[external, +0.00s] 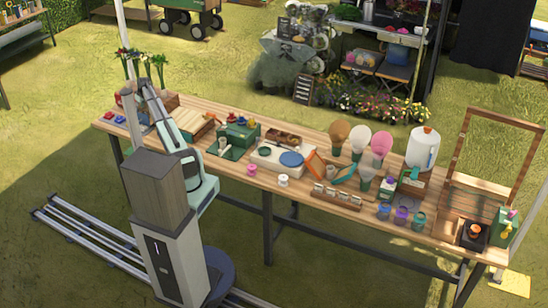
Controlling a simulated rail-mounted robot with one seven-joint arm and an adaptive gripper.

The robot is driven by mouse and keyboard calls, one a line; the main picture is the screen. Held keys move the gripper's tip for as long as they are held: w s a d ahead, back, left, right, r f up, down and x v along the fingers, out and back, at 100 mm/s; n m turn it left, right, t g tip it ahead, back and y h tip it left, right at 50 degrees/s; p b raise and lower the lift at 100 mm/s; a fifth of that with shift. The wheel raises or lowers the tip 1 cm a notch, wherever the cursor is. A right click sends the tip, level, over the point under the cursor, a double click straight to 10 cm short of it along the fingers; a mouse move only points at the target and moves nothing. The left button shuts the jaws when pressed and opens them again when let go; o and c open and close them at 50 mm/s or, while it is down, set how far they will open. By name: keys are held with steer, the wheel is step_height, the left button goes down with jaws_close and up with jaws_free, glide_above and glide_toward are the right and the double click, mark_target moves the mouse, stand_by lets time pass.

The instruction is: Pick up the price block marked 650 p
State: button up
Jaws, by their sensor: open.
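I cannot make out a price block marked 650 p; any lettering on the table is too small to read in the external view. Small pale pieces sit in a long wooden rack (338,203) at the table's front middle, but I cannot tell what they are. Small red and blue items (121,117) lie at the table's left end. My arm (172,130) rises from its base and reaches over the left end of the table. Its far end is dark and crowded by flowers and a wooden box, so I cannot pick out my gripper.
The wooden table (235,170) is crowded. A green box (238,136), a pale scale-like unit (270,158), several bulb-shaped items, a white canister (422,147) and a tall wooden frame (487,160) stand along it.

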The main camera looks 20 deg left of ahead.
mark_target(139, 111)
steer(key=shift+p+x, duration=0.35)
steer(key=shift+x, duration=1.2)
steer(key=shift+s, duration=0.1)
steer(key=c, duration=0.7)
